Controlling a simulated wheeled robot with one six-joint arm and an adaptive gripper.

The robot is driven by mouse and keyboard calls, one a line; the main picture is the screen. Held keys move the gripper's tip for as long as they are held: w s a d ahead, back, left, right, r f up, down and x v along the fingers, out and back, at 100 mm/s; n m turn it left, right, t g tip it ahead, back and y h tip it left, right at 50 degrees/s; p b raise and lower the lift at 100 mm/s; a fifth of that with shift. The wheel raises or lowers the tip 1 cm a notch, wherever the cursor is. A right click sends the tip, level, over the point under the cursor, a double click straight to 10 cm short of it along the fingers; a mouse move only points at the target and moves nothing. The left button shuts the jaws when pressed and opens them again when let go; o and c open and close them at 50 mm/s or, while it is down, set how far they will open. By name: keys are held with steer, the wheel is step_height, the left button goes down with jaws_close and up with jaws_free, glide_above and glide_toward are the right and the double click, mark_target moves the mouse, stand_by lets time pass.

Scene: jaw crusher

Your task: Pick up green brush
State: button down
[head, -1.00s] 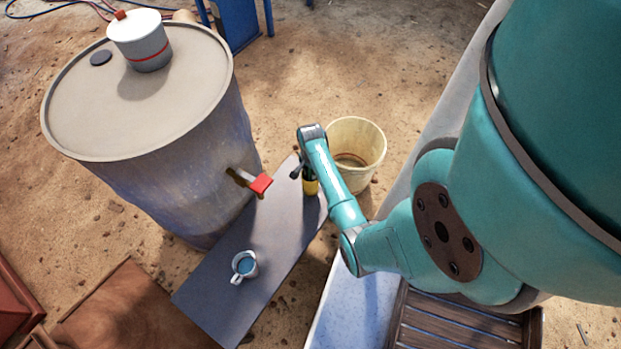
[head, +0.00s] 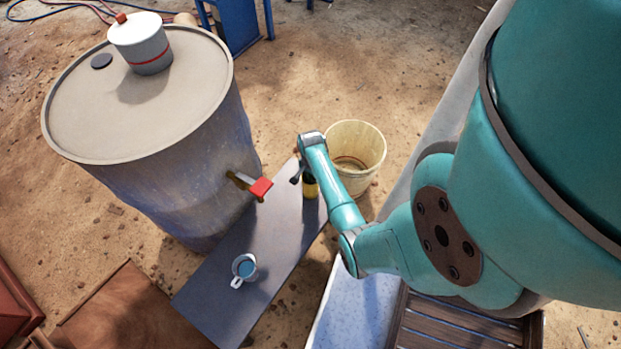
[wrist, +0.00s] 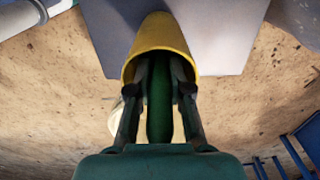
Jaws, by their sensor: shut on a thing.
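The green brush (wrist: 159,108) shows in the wrist view as a dark green length between the two fingers. Its far end goes into a yellow cup (wrist: 162,38) and is hidden there. My gripper (wrist: 161,78) is shut on the brush, with its fingertips at the cup's mouth. In the head view the yellow cup (head: 310,188) stands on the grey plank, partly behind my wrist. The brush cannot be made out in that view, and my gripper (head: 296,176) is mostly hidden.
A mug of blue liquid (head: 244,267) stands on the grey plank (head: 215,285). A large drum (head: 150,180) with a red-handled tap (head: 261,187) is close on the left. A cream bucket (head: 362,150) stands behind my wrist. Open sand lies beyond.

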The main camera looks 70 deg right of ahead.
step_height(320, 180, up, 18)
stand_by(0.6)
steer(key=shift+a+f, duration=0.1)
steer(key=shift+f, duration=0.1)
stand_by(0.7)
